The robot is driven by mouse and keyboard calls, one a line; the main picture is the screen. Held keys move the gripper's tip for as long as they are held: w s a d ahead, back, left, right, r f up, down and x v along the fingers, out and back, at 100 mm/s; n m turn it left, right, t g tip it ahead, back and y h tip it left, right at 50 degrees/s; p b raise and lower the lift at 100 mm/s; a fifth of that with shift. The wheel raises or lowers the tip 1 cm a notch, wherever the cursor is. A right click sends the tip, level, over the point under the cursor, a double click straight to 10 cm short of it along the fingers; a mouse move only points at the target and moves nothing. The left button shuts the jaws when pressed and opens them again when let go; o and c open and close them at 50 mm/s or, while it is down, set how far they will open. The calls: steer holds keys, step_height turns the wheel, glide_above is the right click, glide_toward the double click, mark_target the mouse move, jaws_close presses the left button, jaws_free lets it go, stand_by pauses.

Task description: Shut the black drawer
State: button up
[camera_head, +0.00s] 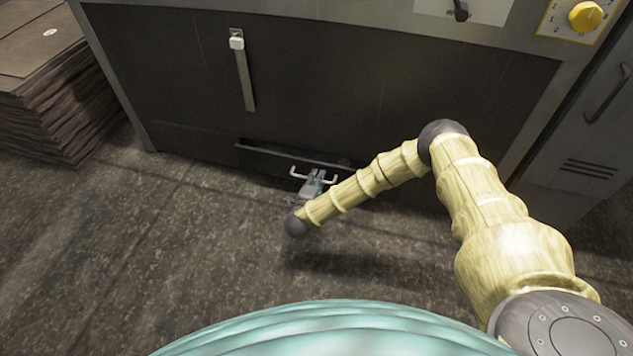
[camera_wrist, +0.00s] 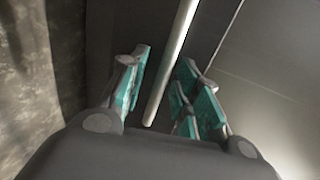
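The black drawer (camera_head: 285,157) is low in the dark front of a large unit in the head view. Its top edge stands out a little from the front, so it looks slightly open. My gripper (camera_head: 313,179) is low at the drawer's face, near its right part. In the wrist view, my gripper (camera_wrist: 165,80) is open, with teal finger pads on either side of a pale metal bar (camera_wrist: 172,60). The bar looks like the drawer's handle, with gaps to both fingers. The exact contact with the drawer is hidden.
A vertical handle (camera_head: 243,75) is on the dark front above the drawer. A stack of brown sheets (camera_head: 55,95) stands at the left. A grey cabinet (camera_head: 590,140) is at the right. The speckled floor (camera_head: 150,250) before the drawer is clear.

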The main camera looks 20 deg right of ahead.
jaws_close()
steer(key=shift+r+x, duration=0.25)
steer(key=shift+x, duration=0.9)
steer(key=shift+r+x, duration=0.2)
steer(key=shift+x, duration=0.95)
jaws_free()
steer(key=shift+w, duration=0.1)
steer(key=v, duration=1.2)
